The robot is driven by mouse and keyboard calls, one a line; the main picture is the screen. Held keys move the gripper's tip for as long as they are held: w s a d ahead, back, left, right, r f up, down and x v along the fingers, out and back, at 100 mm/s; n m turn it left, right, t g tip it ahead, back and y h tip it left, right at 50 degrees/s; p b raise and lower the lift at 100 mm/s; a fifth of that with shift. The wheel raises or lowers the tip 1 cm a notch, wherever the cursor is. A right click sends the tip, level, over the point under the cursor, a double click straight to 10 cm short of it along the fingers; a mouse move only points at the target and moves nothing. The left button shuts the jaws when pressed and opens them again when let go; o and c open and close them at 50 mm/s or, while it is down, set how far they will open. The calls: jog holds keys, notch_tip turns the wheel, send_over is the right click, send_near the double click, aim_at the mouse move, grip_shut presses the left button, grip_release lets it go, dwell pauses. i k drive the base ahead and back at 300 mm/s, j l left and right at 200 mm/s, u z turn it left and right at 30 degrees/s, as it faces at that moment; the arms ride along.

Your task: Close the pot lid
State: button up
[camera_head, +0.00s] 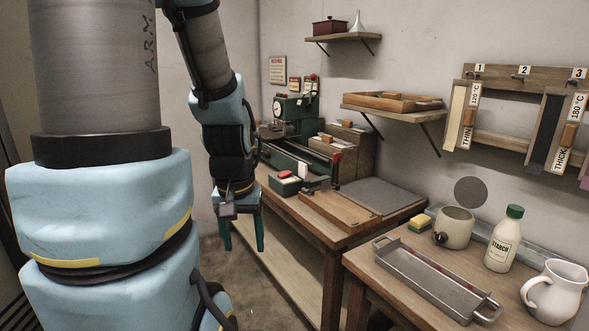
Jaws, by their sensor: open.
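A cream pot (456,229) stands on the right-hand wooden table, with a dark round knob at its front left. A round grey disc (470,191), which looks like its lid, stands upright above and behind the pot's rim, so the pot looks open. I cannot see a hinge clearly. My gripper (243,247) hangs with its two green fingers pointing down and apart. It is open and empty, well to the left of the pot, in front of the left workbench.
A metal tray (433,283), a yellow sponge (419,223), a starch bottle (503,240) and a white jug (555,292) surround the pot. The left workbench holds a green machine (297,145) and a wooden board (340,212). A wall shelf (394,108) hangs above.

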aim_at(470, 193)
jog(key=i+z, duration=0.1)
jog(key=i, duration=0.75)
